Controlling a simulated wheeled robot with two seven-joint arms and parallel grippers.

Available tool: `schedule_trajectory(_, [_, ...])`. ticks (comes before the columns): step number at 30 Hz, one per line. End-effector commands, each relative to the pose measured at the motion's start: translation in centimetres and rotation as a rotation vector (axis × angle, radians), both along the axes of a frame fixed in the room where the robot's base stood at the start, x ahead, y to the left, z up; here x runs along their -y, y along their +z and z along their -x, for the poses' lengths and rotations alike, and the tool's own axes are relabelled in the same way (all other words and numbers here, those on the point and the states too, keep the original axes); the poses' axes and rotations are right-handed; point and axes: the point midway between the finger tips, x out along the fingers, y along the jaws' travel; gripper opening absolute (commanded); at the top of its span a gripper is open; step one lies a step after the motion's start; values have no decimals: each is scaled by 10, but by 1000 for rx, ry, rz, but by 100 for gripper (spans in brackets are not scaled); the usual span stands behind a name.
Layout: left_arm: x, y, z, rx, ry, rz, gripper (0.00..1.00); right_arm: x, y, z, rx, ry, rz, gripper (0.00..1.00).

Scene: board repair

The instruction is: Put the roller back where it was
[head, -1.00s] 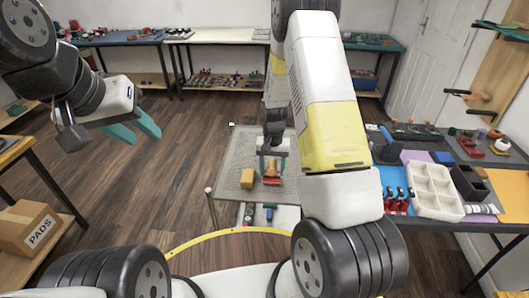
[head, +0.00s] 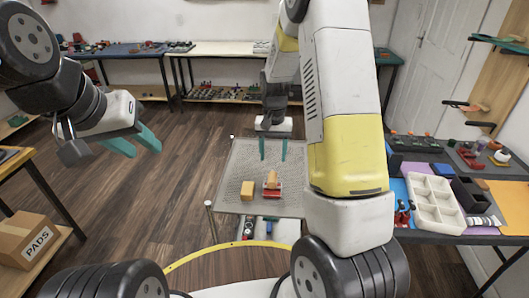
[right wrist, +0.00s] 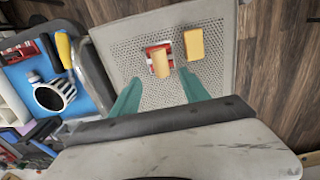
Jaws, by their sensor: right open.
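A small red and white piece with a tan upper part (head: 271,181) sits on the perforated grey board. I take it to be the roller but cannot be sure. It also shows in the right wrist view (right wrist: 160,64). A yellow-tan block (head: 247,190) stands apart just left of it in the head view. My right gripper (head: 273,156) is open and empty above the board, its two green fingers apart and pointing down; the red piece lies beyond the fingertips in the right wrist view. My left gripper (head: 146,147) is open and empty, over the floor at the left.
The perforated board (head: 232,164) has free room around the pieces. A right-hand table holds a white compartment tray (head: 433,203), a black-and-white striped piece (head: 485,221) and dark containers. A PADS box (head: 27,243) stands at the lower left. Benches line the back wall.

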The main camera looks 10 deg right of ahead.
Motion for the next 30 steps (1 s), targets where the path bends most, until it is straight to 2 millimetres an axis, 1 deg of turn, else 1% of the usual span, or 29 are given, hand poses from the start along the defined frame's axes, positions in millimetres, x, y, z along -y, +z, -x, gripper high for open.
schedule_trajectory(2, [0,0,0,0,0,0,36,0,7,0,2,0,-1,53])
schedule_trajectory(5, [0,0,0,0,0,0,36,-1,23,5,18,6,-12,53])
schedule_trajectory(8, [0,0,0,0,0,0,36,-3,55,16,62,24,-39,53])
schedule_trajectory(10, [0,0,0,0,0,0,36,-4,86,30,107,44,-63,53])
schedule_trajectory(11, [0,0,0,0,0,0,36,-5,98,37,126,54,-74,53])
schedule_trajectory(12, [0,0,0,0,0,0,36,-7,116,48,154,69,-88,53])
schedule_trajectory(14, [0,0,0,0,0,0,36,-8,139,66,195,92,-104,53])
schedule_trajectory(15, [0,0,0,0,0,0,36,-9,154,78,224,109,-113,53])
schedule_trajectory(17, [0,0,0,0,0,0,36,-11,173,98,266,135,-124,53])
schedule_trajectory(18, [0,0,0,0,0,0,36,-12,185,111,295,153,-129,53])
schedule_trajectory(20, [0,0,0,0,0,0,36,-14,201,132,340,180,-135,53])
schedule_trajectory(21, [0,0,0,0,0,0,36,-14,210,146,368,197,-136,53])
schedule_trajectory(24, [0,0,0,0,0,0,36,-17,226,180,438,241,-134,53])
schedule_trajectory(27, [0,0,0,0,0,0,36,-19,235,208,494,279,-125,53])
schedule_trajectory(30, [0,0,0,0,0,0,36,-20,239,227,536,305,-114,53])
